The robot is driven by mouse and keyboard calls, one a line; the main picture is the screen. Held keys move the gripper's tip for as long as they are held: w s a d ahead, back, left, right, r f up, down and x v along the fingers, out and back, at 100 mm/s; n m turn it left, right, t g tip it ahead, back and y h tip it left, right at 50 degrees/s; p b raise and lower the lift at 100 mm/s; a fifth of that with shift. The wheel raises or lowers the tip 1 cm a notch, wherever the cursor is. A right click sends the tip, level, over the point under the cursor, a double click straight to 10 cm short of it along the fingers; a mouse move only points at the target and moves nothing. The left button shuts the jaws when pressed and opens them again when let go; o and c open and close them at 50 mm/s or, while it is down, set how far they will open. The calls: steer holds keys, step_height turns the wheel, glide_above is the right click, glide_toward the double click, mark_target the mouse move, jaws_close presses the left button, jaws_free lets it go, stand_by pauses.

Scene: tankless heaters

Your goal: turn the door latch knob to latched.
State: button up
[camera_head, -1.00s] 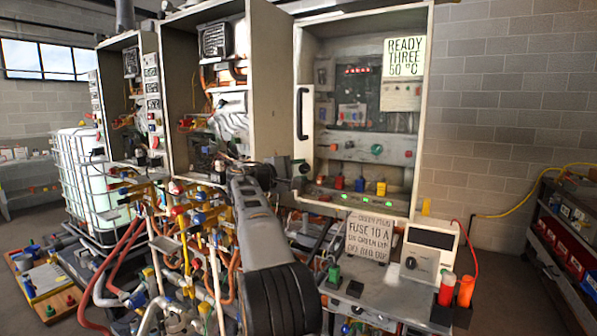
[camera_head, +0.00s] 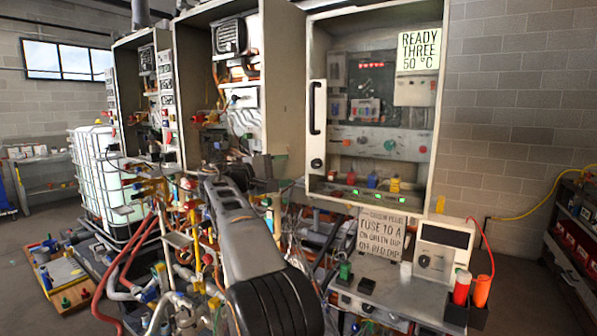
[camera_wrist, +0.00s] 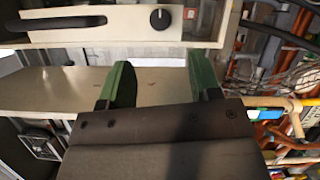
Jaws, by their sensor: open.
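The door latch knob (camera_head: 316,164) is a small round black knob low on the left side of the right cabinet's pale door frame, below a long black handle (camera_head: 317,107). In the wrist view the knob (camera_wrist: 160,19) is at the top middle, with a small pale mark; its setting is too small to tell. My gripper (camera_wrist: 161,84) is open and empty, its two green fingers spread below the knob in the picture and apart from it. In the head view my arm reaches toward the cabinet, with its end left of the knob; the fingers are not clear there.
The right cabinet (camera_head: 445,120) has a panel with knobs and coloured blocks. A crowd of pipes and valves (camera_head: 185,240) lies left of my arm. A bench (camera_head: 385,295) with a white meter box (camera_head: 441,250) and red cylinders (camera_head: 462,287) stands below the cabinet.

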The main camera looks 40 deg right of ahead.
steer(key=shift+w+a, duration=0.15)
steer(key=shift+a, duration=0.95)
steer(key=shift+w+a, duration=0.15)
steer(key=shift+a, duration=0.9)
steer(key=w+a+f+n+t+y, duration=0.1)
steer(key=a+f+t+y, duration=0.15)
steer(key=f, duration=0.65)
steer(key=w+a+f+n+t+y, duration=0.15)
steer(key=f+y, duration=0.25)
steer(key=f, duration=0.4)
steer(key=s+a+f+m+t+y+p, duration=0.1)
steer(key=s+a+f+y, duration=0.4)
steer(key=s+a, duration=0.6)
steer(key=s+a+f+m+t+y+p, duration=0.1)
steer(key=s+a+f+m+y, duration=0.1)
steer(key=s+a+f+y, duration=0.4)
steer(key=s+a+f, duration=0.3)
steer(key=s+a, duration=0.1)
steer(key=s, duration=0.1)
steer(key=shift+a+p, duration=0.3)
steer(key=shift+a, duration=0.05)
steer(key=shift+f+y, duration=0.1)
steer(key=shift+y, duration=0.15)
